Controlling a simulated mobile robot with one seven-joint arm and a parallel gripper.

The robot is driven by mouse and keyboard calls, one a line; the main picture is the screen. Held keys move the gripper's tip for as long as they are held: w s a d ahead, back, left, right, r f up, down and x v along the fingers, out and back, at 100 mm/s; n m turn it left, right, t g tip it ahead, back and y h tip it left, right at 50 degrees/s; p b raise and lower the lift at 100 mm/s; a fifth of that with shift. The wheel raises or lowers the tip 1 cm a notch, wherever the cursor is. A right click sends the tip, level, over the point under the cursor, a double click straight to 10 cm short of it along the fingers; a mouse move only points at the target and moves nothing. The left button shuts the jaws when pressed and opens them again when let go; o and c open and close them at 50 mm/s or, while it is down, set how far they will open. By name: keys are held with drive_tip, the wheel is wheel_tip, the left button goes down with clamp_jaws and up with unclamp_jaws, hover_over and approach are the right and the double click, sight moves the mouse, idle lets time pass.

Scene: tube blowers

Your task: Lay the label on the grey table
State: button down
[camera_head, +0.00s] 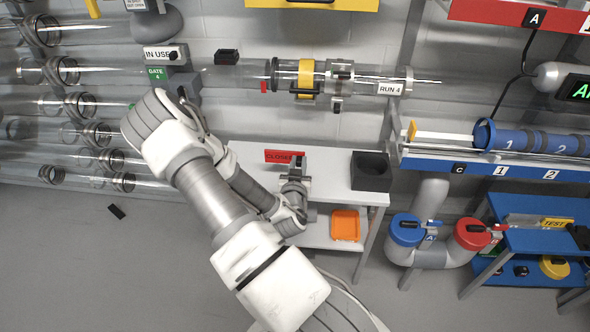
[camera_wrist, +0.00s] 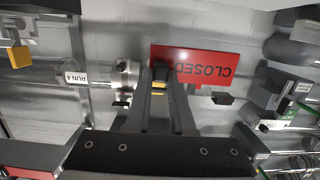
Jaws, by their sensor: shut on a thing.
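The label is a red plate marked CLOSED (camera_head: 279,156). My gripper (camera_head: 298,168) is shut on its edge and holds it over or near the light grey table (camera_head: 331,172). The wrist view shows the label (camera_wrist: 212,66) upside down, with the fingers (camera_wrist: 160,78) at its left part and the wall behind. A gap between the label and the tabletop is hard to judge. My arm hides the left part of the table.
A black open box (camera_head: 371,172) stands at the table's right end. An orange tray (camera_head: 345,225) sits on the shelf below. A clear tube line marked RUN 4 (camera_head: 390,88) runs along the wall behind. Bare tabletop shows between the label and the box.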

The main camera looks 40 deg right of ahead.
sight(277, 160)
drive_tip(key=w+f, duration=0.2)
drive_tip(key=w, duration=0.1)
drive_tip(key=w+f+b, duration=0.1)
drive_tip(key=w+f, duration=0.1)
drive_tip(key=w, duration=0.2)
drive_tip(key=w+f+b, duration=0.1)
drive_tip(key=w+f, duration=0.1)
drive_tip(key=w, duration=0.1)
drive_tip(key=shift+w+d+f, duration=0.15)
drive_tip(key=shift+w+d, duration=0.1)
drive_tip(key=shift+d, duration=0.05)
drive_tip(key=shift+f+b, duration=0.45)
drive_tip(key=shift+f, duration=1.55)
drive_tip(key=shift+f, duration=0.1)
drive_tip(key=shift+f, duration=0.15)
drive_tip(key=c, duration=0.8)
unclamp_jaws()
